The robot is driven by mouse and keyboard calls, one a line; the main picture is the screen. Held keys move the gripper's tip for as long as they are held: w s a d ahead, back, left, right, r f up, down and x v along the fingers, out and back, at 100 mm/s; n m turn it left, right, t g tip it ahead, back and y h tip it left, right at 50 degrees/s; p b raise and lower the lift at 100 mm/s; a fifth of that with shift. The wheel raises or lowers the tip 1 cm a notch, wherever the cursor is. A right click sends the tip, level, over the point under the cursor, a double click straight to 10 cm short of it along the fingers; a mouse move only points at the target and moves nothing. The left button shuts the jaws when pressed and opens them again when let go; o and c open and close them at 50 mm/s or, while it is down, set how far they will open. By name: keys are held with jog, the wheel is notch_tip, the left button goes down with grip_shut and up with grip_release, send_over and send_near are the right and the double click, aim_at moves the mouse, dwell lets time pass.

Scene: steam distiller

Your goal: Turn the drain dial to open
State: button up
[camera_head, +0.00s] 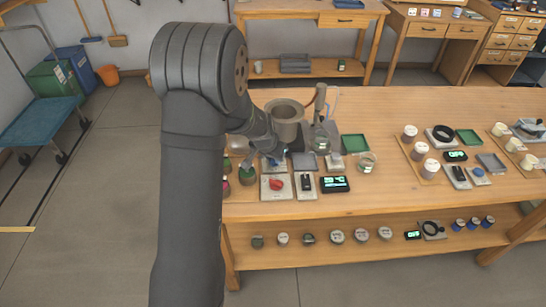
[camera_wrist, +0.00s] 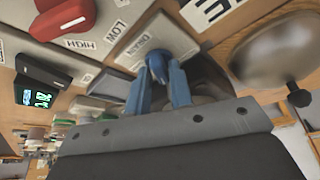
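The drain dial is a blue knob (camera_wrist: 155,64) on a pale plate (camera_wrist: 130,42) labelled DRAIN, seen in the wrist view. My gripper (camera_wrist: 159,76) has its two blue-grey fingers apart, one on each side of the knob at its tips. I cannot tell whether the fingers touch the knob or leave a small gap. In the head view my arm comes down in front of the bench's left end and hides most of the gripper and dial. The dial's angle is hard to read.
A red knob (camera_head: 276,184) on its own plate, a black switch (camera_head: 306,182) and a green-lit display (camera_head: 335,184) sit near the bench's front edge. A metal pot (camera_head: 285,122) stands behind the dial area.

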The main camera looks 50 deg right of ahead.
jog(key=shift+o, duration=1)
jog(key=v, duration=1.7)
jog(key=shift+a, duration=0.2)
jog(key=shift+s+r, duration=0.1)
jog(key=shift+r, duration=0.05)
jog(key=x, duration=1.7)
jog(key=shift+d, duration=0.25)
jog(key=shift+f, duration=0.3)
jog(key=shift+r+n, duration=0.15)
jog(key=shift+n, duration=0.35)
jog(key=shift+n+t, duration=0.5)
jog(key=shift+n, duration=0.2)
